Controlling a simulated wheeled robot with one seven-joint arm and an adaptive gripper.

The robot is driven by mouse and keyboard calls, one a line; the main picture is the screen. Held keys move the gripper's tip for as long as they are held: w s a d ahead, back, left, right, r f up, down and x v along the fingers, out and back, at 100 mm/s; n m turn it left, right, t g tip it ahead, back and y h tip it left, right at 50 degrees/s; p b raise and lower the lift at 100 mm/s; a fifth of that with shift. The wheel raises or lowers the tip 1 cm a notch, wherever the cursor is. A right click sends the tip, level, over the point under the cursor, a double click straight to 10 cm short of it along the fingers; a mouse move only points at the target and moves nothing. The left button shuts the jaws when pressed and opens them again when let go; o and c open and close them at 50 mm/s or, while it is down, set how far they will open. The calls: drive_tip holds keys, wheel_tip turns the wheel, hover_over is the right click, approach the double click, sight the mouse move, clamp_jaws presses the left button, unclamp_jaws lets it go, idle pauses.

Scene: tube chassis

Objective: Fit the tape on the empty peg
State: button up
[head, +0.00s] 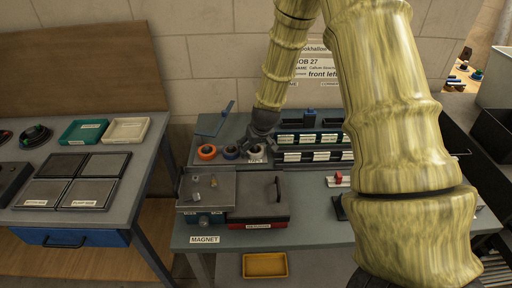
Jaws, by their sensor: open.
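A row of tape rolls stands at the back left of the middle bench. An orange roll (207,152) is at the left, a dark blue roll (230,152) is beside it, and a whitish roll (257,156) is at the right. My gripper (251,149) is open and points down at the right end of this row, close to the whitish roll. Its fingers partly cover that roll, and I cannot tell whether they touch it. The pegs are too small or hidden to make out, so I cannot tell which one is empty.
A grey block labelled MAGNET (206,187) and a red-fronted box (258,208) stand in front of the rolls. Labelled racks (308,148) are to the right. A blue angled stand (217,121) is behind. My arm hides much of the bench's right side.

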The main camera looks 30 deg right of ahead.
drive_tip(key=v, duration=1.2)
idle(0.8)
